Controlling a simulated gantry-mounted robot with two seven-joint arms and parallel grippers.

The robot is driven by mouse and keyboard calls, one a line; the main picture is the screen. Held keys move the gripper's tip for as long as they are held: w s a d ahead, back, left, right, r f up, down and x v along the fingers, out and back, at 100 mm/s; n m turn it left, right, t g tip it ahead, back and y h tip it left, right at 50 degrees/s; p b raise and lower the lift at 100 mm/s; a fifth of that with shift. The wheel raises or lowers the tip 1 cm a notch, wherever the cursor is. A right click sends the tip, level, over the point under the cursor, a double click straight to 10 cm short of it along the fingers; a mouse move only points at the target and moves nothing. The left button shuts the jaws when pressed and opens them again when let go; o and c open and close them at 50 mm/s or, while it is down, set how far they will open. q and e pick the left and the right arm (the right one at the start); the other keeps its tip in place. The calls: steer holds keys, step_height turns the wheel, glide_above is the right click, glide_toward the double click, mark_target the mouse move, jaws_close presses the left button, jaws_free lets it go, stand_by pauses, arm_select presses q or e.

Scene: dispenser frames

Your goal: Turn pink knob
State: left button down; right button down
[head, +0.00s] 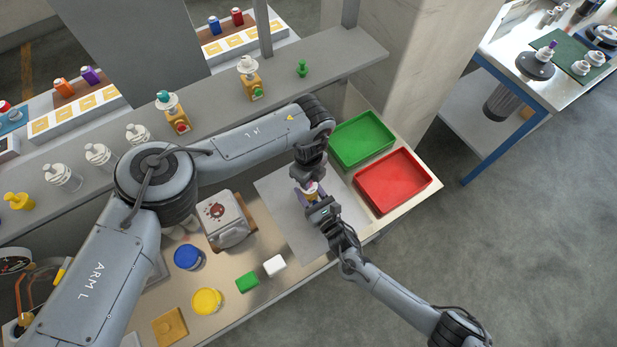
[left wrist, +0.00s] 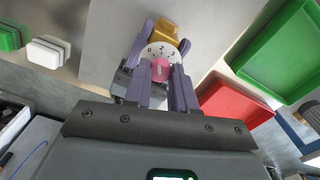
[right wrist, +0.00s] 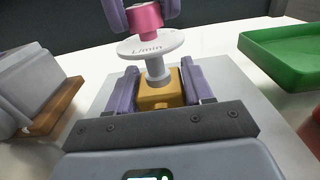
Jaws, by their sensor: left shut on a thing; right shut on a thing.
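The pink knob (right wrist: 146,17) sits on a white dial disc (right wrist: 152,44) marked "L/min", above a grey stem and an orange block (right wrist: 157,92). In the left wrist view the pink knob (left wrist: 160,70) lies between the purple fingers of my left gripper (left wrist: 161,90), which is shut on it; numbers 1, 2 and 3 show on the dial. My right gripper (right wrist: 162,84) is shut on the orange block from the other side. In the head view the device (head: 310,188) is small and mostly hidden between both grippers.
A green tray (head: 362,140) and a red tray (head: 392,181) stand to the right. A white machine (head: 226,219), blue jar (head: 188,257) and yellow jar (head: 207,301) stand to the left. A shelf (head: 330,58) with several fittings runs behind.

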arm_select(q)
steer(key=shift+m, duration=1.1)
steer(key=c, duration=0.9)
jaws_free()
steer(key=shift+r, duration=0.1)
step_height(320, 180, up, 12)
steer(key=shift+f, duration=0.1)
arm_select(e)
steer(key=shift+c, duration=1.8)
jaws_free()
